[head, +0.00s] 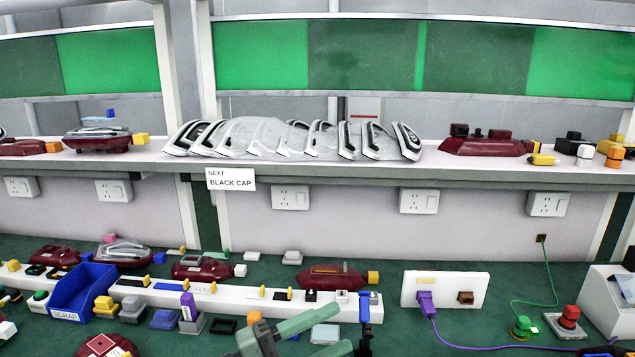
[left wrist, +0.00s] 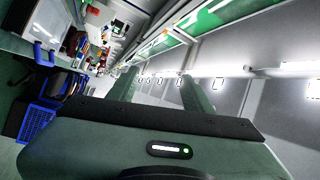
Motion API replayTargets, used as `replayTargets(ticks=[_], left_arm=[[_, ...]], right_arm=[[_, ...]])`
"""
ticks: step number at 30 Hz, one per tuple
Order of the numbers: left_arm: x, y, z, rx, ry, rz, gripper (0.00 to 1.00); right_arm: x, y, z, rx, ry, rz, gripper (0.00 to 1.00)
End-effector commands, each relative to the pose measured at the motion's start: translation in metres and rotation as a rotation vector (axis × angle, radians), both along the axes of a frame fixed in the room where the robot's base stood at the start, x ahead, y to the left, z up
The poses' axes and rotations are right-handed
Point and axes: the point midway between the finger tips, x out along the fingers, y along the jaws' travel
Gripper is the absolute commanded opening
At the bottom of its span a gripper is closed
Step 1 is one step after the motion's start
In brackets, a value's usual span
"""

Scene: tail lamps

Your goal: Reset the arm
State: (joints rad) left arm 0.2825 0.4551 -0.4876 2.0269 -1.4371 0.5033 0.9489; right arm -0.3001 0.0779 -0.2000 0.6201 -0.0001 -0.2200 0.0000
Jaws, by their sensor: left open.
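My left gripper (head: 331,331) is at the bottom middle of the head view, with its green fingers spread apart and pointing right. In the left wrist view the same gripper (left wrist: 160,82) shows two green fingers with a clear gap, facing a grey wall with a row of small plates. My right gripper is not seen in either view.
A green bench (head: 385,262) holds dark red lamps, a blue SCRAP bin (head: 82,292), small coloured parts and a white socket box (head: 444,289) with a purple plug. A shelf (head: 480,171) above carries clear lamp covers (head: 262,138). A BLACK CAP sign (head: 231,180) hangs on its edge.

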Motion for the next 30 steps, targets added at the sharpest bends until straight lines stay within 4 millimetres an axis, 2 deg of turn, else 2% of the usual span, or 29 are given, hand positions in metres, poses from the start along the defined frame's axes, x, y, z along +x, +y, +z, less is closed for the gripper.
replayTargets(ticks=[1,3,5,7,9,11,12,14,15,18,21,25,30], left_arm=[[0.004,0.015,0.018,-0.148,0.024,0.085,0.5],[0.015,0.047,0.035,-0.329,0.071,0.234,0.5],[0.026,0.08,0.036,-0.459,0.137,0.378,0.5],[0.036,0.122,0.021,-0.576,0.243,0.558,0.5],[0.039,0.163,-0.011,-0.654,0.378,0.745,0.5],[0.035,0.193,-0.046,-0.687,0.512,0.895,0.5],[0.027,0.209,-0.072,-0.692,0.605,0.985,0.5],[0.012,0.227,-0.111,-0.68,0.749,1.106,0.5],[-0.002,0.236,-0.137,-0.66,0.848,1.176,0.5],[-0.044,0.246,-0.193,-0.584,1.083,1.308,0.5],[-0.085,0.246,-0.232,-0.494,1.275,1.38,0.5],[-0.132,0.24,-0.264,-0.38,1.474,1.422,0.5],[-0.188,0.229,-0.288,-0.239,1.685,1.428,0.5]], right_arm=[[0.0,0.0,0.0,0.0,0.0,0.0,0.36],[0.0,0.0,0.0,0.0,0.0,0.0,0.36],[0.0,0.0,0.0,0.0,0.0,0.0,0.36],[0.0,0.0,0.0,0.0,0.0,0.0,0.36],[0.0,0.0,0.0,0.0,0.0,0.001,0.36],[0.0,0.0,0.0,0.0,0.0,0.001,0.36],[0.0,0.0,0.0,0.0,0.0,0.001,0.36],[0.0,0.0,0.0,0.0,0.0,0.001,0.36],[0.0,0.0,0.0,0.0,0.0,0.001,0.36],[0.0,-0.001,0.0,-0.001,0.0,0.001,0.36],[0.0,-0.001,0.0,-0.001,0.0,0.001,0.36],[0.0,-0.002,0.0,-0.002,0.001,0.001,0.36],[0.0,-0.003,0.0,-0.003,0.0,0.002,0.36]])
